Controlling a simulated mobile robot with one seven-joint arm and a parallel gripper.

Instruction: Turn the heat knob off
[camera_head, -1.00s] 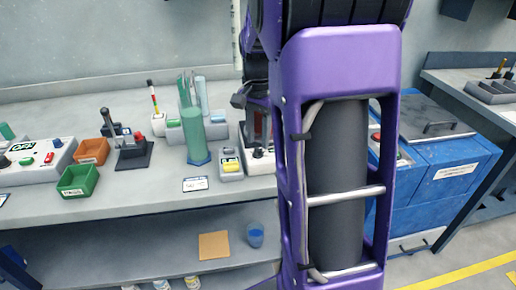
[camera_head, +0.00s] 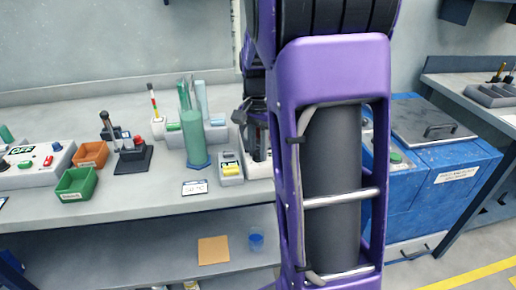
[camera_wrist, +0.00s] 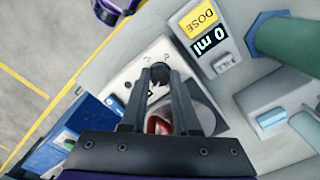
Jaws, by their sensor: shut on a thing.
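The heat knob is a small black knob (camera_wrist: 160,71) on a white control box (camera_wrist: 130,70) in the wrist view. My gripper (camera_wrist: 160,78) has its two dark fingers on either side of the knob and is shut on it. The knob's pointer and any setting are too small to read. A red object (camera_wrist: 158,124) shows between the fingers, nearer the wrist. In the head view the box (camera_head: 260,166) is mostly hidden behind my purple arm, and my gripper (camera_head: 256,140) is partly hidden there above it.
A dose unit (camera_wrist: 200,30) reading 0 ml stands beside the box. A green cylinder (camera_head: 190,138) stands farther left on the bench. Green (camera_head: 76,183) and orange (camera_head: 91,153) bins and a panel marked OFF (camera_head: 35,170) lie at left. A blue cabinet (camera_head: 455,165) stands at right.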

